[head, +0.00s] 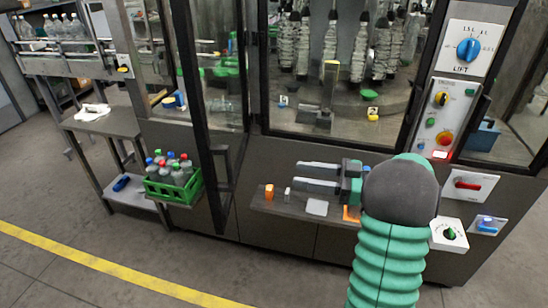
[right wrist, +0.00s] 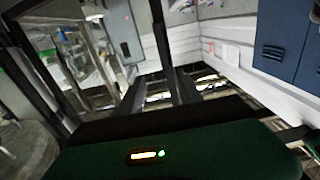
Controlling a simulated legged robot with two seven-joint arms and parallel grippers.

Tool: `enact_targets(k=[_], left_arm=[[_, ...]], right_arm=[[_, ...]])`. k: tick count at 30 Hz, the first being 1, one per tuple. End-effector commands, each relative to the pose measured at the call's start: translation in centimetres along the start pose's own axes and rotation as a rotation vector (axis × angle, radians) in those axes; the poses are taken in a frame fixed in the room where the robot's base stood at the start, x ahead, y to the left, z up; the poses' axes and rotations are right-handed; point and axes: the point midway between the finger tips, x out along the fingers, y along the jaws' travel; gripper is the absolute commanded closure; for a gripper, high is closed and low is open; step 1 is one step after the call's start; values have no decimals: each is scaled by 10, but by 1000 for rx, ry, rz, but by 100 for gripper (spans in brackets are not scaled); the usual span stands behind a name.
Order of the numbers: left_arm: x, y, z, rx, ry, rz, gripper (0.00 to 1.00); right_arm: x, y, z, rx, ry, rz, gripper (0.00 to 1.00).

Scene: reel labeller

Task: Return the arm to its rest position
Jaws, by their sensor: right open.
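My right arm (head: 385,262), green and ribbed with a dark grey joint, comes up from the bottom right in the head view. Its right gripper (head: 298,174) points left, in front of the machine and above a narrow shelf (head: 268,204). The two grey fingers are apart with nothing between them. In the right wrist view the gripper (right wrist: 155,88) also shows two spread, empty fingers. My left gripper is not in view.
The labelling machine's glass front (head: 335,70) stands close behind the gripper. A control panel (head: 448,115) and a red-handled switch (head: 474,185) are to the right. A green crate (head: 172,190) of bottles is at left. The floor in front is clear.

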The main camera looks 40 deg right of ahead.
Motion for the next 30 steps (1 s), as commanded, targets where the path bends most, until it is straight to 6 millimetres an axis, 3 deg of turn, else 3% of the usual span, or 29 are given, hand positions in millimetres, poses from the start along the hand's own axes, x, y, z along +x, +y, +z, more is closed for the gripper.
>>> enact_targets(k=[5, 8, 11, 13, 15, 17, 21, 24, 27, 30], left_arm=[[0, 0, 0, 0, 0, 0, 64], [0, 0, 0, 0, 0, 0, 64], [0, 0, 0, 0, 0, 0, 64], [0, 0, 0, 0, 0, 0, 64], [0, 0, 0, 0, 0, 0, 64], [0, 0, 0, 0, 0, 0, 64], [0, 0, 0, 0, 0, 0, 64], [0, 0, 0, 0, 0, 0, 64], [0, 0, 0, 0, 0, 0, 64], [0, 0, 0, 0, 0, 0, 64]], right_arm=[[10, 7, 1, -21, -2, 27, 58], [49, 31, 3, -94, -15, 150, 58], [103, 62, 12, -151, -69, 366, 58], [133, 72, 30, -135, -153, 518, 58], [153, 64, 60, -77, -280, 637, 58], [161, 42, 94, -3, -421, 704, 58], [155, -53, 177, 186, -795, 715, 58], [138, -126, 216, 288, -1019, 650, 58], [120, -183, 236, 357, -1180, 579, 58], [108, -215, 244, 397, -1269, 531, 58]])
